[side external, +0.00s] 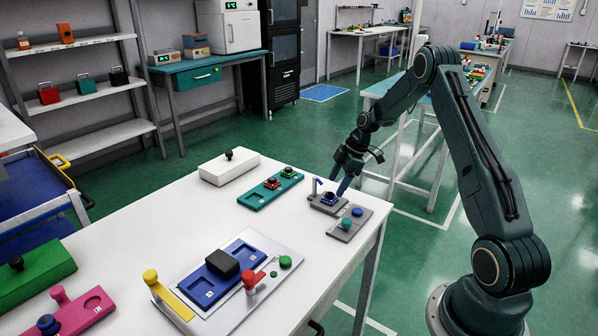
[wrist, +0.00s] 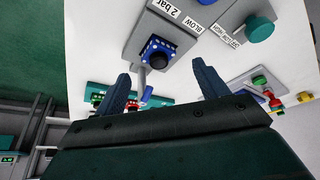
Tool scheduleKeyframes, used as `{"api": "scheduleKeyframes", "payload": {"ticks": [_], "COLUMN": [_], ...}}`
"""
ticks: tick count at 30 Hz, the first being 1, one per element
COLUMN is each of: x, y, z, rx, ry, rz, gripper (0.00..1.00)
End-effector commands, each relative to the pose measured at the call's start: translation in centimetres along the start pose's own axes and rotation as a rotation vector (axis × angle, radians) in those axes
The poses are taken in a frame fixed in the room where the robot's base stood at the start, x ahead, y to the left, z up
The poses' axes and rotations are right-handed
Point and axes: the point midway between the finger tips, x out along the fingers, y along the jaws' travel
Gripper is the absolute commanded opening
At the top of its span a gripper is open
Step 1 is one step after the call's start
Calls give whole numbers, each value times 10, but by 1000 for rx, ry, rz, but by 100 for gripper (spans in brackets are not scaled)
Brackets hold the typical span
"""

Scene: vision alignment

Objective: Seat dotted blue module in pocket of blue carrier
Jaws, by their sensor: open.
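The dotted blue module (side external: 329,198) sits on a small grey fixture at the table's right end. In the wrist view the module (wrist: 152,46) is blue with white dots and a black knob. My gripper (side external: 343,186) is open just above and beside it. In the wrist view my gripper (wrist: 162,86) has its fingers apart, with the module beyond the gap; contact cannot be told. The blue carrier (side external: 196,293) lies on a light grey plate (side external: 272,262) near the front of the table. A dark block (side external: 222,263) stands on the carrier and hides part of it.
A yellow clamp handle (side external: 172,297), a red knob (side external: 254,281) and a green button (side external: 285,262) flank the carrier. A grey box with buttons (side external: 349,224) adjoins the fixture. A teal carrier (side external: 256,198), white block (side external: 216,172) and pink carrier (side external: 72,315) stand elsewhere.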

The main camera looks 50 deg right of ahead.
Motion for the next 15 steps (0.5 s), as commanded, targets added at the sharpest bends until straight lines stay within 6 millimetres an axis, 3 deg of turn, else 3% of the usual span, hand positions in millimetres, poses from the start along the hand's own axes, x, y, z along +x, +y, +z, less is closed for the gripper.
{"api": "scheduleKeyframes", "payload": {"ticks": [9,15], "x": [36,43], "y": [2,2], "z": [-2,-1], "rx": [0,0], "ry": [-1,-1], "rz": [-1,1], "gripper": [72,72]}}
